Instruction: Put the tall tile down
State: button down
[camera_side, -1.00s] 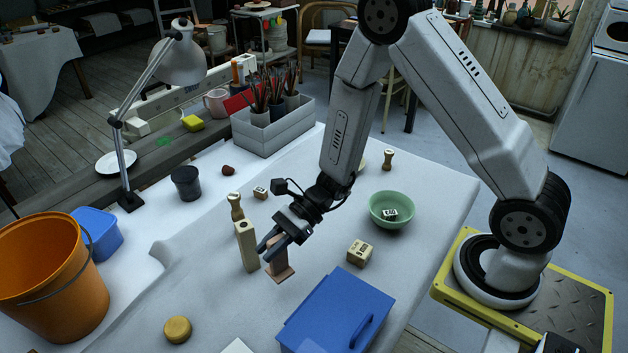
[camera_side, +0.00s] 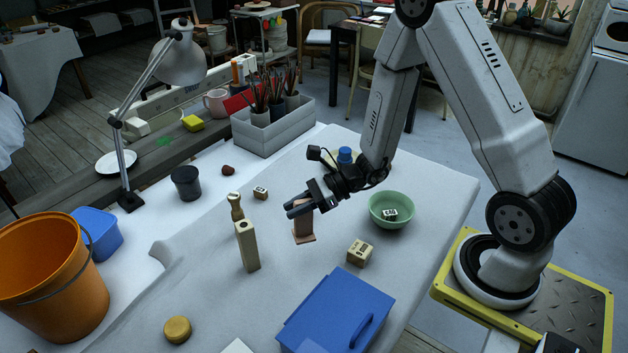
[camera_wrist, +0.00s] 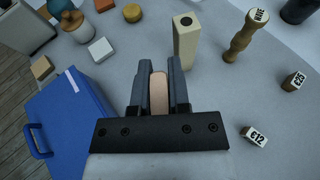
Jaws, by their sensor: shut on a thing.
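The tall tile, pinkish-brown with a wider flat foot, shows upright under my gripper in the side view (camera_side: 303,226). My gripper (camera_side: 298,209) is shut on its upper part. In the wrist view, its rounded tan top (camera_wrist: 158,92) is between the two dark fingers (camera_wrist: 160,85). The foot is close to the white tabletop; I cannot tell whether it touches. The fingers hide the upper tile in the side view.
A pale block with a hole (camera_side: 247,248) and a wooden stamp (camera_side: 236,207) stand left of the tile. A cream labelled block (camera_side: 360,252), a green bowl (camera_side: 391,223) and a blue box (camera_side: 330,310) are to the right and front. Clear table lies behind the tile.

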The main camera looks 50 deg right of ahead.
jog(key=s+d+r+m+t+h, duration=0.1)
jog(key=s+d+m+t+h, duration=0.2)
jog(key=d, duration=0.5)
jog(key=s+d+m+t+h, duration=0.15)
jog(key=d+m+h, duration=0.25)
jog(key=d, duration=0.4)
jog(key=s+d+r+m+t+h, duration=0.1)
jog(key=s+d+m+h, duration=0.25)
jog(key=d, duration=0.35)
jog(key=w+d+f, duration=0.6)
jog(key=w+f, duration=0.3)
jog(key=w, duration=0.3)
jog(key=shift+w+f+h, duration=0.15)
jog(key=shift+w+h, duration=0.15)
jog(key=shift+h, duration=0.05)
jog(key=shift+w+d+f, duration=0.1)
jog(key=shift+w+f, duration=0.05)
jog(key=shift+f, duration=0.75)
jog(key=shift+w+d+f, duration=0.1)
jog(key=shift+f, duration=0.8)
jog(key=shift+a+f, duration=0.1)
jog(key=shift+f, duration=0.1)
